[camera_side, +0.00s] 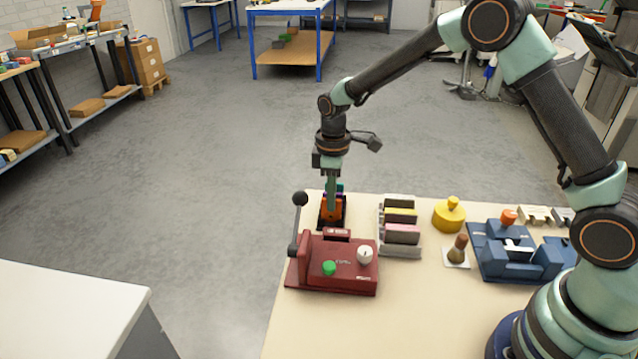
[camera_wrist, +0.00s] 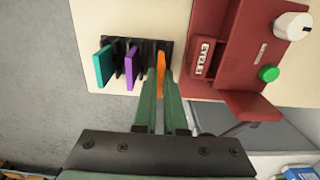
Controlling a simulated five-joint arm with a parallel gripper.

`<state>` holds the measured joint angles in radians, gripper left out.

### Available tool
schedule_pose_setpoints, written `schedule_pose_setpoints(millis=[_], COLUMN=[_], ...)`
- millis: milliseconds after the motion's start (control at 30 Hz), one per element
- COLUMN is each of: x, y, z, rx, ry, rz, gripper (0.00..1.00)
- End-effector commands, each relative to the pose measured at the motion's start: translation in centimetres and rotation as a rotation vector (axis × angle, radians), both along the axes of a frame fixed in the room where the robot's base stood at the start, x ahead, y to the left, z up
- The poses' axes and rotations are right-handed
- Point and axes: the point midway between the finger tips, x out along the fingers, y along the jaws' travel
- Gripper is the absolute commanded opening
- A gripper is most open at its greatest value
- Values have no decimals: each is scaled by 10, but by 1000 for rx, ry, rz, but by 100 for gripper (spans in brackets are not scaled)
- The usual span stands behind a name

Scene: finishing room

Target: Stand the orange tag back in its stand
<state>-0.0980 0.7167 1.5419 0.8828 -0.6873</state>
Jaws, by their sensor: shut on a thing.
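The orange tag (camera_wrist: 161,66) is between the fingers of my gripper (camera_wrist: 163,88), which is shut on it. In the side view the tag (camera_side: 331,213) shows below my gripper (camera_side: 332,200), over the black stand (camera_side: 342,222). In the wrist view the tag is at the right end of the black slotted stand (camera_wrist: 145,52). Whether its lower edge is down in a slot cannot be seen. A teal tag (camera_wrist: 103,66) and a purple tag (camera_wrist: 131,66) stand in the stand to the left.
A maroon eyelet press (camera_side: 335,265) with a black-knobbed lever stands close to the stand. A grey rack of coloured cards (camera_side: 400,238), a yellow knobbed weight (camera_side: 449,215), a brown-handled tool (camera_side: 458,248) and a blue device (camera_side: 510,255) stand right. The table's front is bare.

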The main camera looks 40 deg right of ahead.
Motion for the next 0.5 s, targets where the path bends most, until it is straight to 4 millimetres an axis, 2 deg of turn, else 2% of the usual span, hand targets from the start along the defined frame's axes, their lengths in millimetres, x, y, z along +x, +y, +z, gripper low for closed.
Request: schedule_pose_setpoints(millis=[500], x=[0], y=[0], z=[-9], rx=[0], ry=[0], rz=[0], gripper=[0])
